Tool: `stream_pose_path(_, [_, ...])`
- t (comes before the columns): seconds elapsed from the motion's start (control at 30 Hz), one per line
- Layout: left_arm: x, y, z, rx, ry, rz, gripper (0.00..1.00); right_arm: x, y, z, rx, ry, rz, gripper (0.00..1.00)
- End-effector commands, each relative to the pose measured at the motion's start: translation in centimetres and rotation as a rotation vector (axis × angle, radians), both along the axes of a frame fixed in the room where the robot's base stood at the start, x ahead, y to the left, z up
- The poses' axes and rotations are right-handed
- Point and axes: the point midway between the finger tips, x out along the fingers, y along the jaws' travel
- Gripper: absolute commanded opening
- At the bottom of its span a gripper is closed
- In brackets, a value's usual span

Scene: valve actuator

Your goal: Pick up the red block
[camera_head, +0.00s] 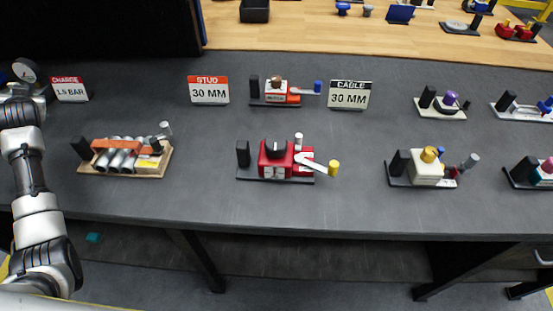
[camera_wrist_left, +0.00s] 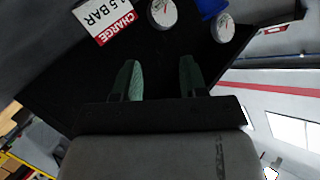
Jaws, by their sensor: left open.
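A red block-shaped valve body (camera_head: 267,158) with a black knob on top stands on a dark base plate in the middle of the grey table, in the head view. A white lever with a yellow end reaches out to its right. A smaller red and white unit (camera_head: 275,95) stands behind it. My left gripper shows in the left wrist view (camera_wrist_left: 160,82), open and empty, with its fingers pointing toward dial gauges. In the head view my left arm is at the far left, well away from the red block. My right gripper is not in view.
A CHARGE sign (camera_head: 70,89), a STUD sign (camera_head: 209,90) and a CABLE sign (camera_head: 349,95) stand along the back. A tube assembly (camera_head: 125,158) sits between my left arm and the red block. More valve units (camera_head: 427,167) are at the right. A gauge (camera_head: 25,70) is near my left arm.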

Motion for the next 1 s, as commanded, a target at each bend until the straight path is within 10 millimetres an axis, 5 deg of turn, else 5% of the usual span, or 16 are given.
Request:
stream_pose_path(0.1, [6.1,-8.1,3.5,-0.197,-0.116,-0.14,0.43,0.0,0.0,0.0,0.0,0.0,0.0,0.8])
stream_pose_path(0.2, [9.4,-15.1,4.7,-0.37,-0.125,-0.245,0.43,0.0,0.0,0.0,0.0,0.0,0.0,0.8])
stream_pose_path(0.4, [12.1,-29.6,5.5,-0.677,0.013,-0.416,0.43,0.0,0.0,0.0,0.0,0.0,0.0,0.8])
stream_pose_path(0.57, [10.7,-40.0,5.1,-0.843,0.231,-0.484,0.43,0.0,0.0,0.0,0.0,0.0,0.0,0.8])
stream_pose_path(0.7, [7.4,-47.2,4.1,-0.914,0.468,-0.476,0.43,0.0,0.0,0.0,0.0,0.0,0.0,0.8])
stream_pose_path(0.83, [3.5,-51.5,2.7,-0.912,0.688,-0.413,0.43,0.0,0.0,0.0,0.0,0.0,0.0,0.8])
stream_pose_path(1.0, [-0.8,-53.9,1.3,-0.852,0.897,-0.299,0.43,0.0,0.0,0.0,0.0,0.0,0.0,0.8])
